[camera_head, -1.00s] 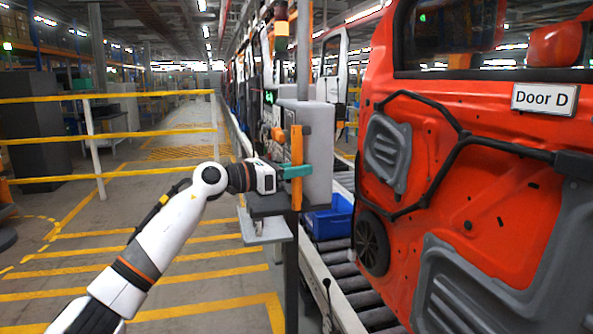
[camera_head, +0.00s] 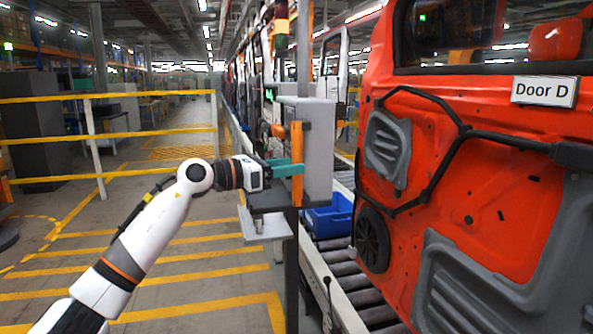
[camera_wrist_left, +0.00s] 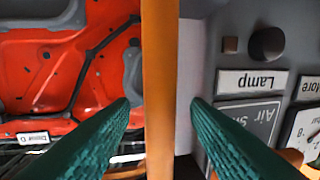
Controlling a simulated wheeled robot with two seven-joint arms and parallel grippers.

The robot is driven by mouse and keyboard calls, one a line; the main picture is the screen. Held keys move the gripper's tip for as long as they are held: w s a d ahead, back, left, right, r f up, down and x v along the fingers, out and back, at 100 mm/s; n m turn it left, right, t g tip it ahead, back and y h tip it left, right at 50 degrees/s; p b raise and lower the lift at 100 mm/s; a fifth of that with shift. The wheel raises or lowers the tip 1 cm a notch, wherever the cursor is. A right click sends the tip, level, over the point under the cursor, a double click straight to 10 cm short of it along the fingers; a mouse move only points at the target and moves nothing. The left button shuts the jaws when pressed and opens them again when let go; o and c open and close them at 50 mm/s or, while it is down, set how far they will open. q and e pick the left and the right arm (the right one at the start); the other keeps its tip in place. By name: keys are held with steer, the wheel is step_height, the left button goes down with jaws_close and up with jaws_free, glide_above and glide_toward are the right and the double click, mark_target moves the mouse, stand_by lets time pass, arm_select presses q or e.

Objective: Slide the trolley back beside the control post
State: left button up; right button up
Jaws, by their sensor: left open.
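My left gripper (camera_head: 289,168) is open in front of an upright orange bar (camera_head: 297,146) on a grey control box (camera_head: 319,150). In the left wrist view, the orange bar (camera_wrist_left: 160,60) runs top to bottom between the two teal fingers, with gaps on both sides. The box carries labels reading "Lamp" (camera_wrist_left: 250,82) and "Air" in the left wrist view, and stands on a dark post (camera_head: 291,275). I cannot tell which part is the trolley or whether the bar belongs to it. My right gripper is out of view.
A large orange-red door panel (camera_head: 480,190) labelled "Door D" (camera_head: 543,91) fills the right. A small grey shelf (camera_head: 263,228) is under the box. Yellow railings (camera_head: 110,135) stand left; striped floor is clear.

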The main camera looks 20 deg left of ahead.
arm_select(q)
steer(key=b+v, duration=0.3)
steer(key=v, duration=0.6)
steer(key=shift+s+a, duration=0.15)
